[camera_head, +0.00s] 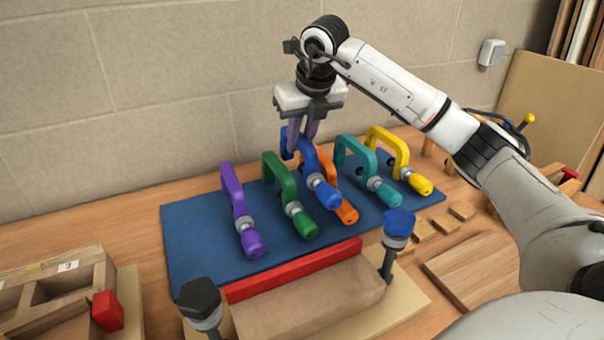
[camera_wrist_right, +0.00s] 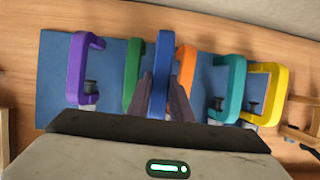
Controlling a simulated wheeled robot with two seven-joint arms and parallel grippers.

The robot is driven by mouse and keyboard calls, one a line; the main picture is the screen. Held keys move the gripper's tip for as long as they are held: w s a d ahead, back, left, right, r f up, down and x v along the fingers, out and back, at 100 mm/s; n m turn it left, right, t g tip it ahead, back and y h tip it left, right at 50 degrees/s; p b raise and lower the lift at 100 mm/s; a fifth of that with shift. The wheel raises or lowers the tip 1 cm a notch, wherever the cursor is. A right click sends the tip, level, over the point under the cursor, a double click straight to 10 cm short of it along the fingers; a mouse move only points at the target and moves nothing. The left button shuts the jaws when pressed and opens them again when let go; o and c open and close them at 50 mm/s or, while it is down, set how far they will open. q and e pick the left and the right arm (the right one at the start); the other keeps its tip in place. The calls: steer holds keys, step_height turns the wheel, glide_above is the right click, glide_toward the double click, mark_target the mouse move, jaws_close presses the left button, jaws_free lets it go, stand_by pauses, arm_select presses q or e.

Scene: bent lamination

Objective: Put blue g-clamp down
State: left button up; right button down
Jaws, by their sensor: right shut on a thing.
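The blue g-clamp (camera_head: 319,183) is between the green g-clamp (camera_head: 286,199) and the orange g-clamp (camera_head: 345,208), at the blue mat (camera_head: 190,245). My right gripper (camera_head: 302,143) comes down from above and is shut on the blue g-clamp's frame near its back end. In the right wrist view the blue g-clamp (camera_wrist_right: 162,70) stands between the two fingers (camera_wrist_right: 163,100). It overlaps the orange g-clamp in the head view; whether it touches the mat cannot be told. My left gripper is not in view.
A purple g-clamp (camera_head: 237,205) lies at the mat's left; teal (camera_head: 372,170) and yellow (camera_head: 398,160) g-clamps are at its right. In front, a wooden block with a red strip (camera_head: 295,270) sits between two upright clamps. A wooden tray (camera_head: 55,290) is at left, a wall behind.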

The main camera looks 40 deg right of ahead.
steer(key=shift+f, duration=2.75)
steer(key=c, duration=2)
jaws_free()
steer(key=shift+f, duration=0.15)
steer(key=shift+o, duration=0.7)
steer(key=shift+s+r, duration=0.1)
steer(key=shift+r, duration=0.3)
steer(key=v, duration=1.1)
steer(key=shift+s+a+r, duration=0.15)
steer(key=shift+s+r, duration=0.05)
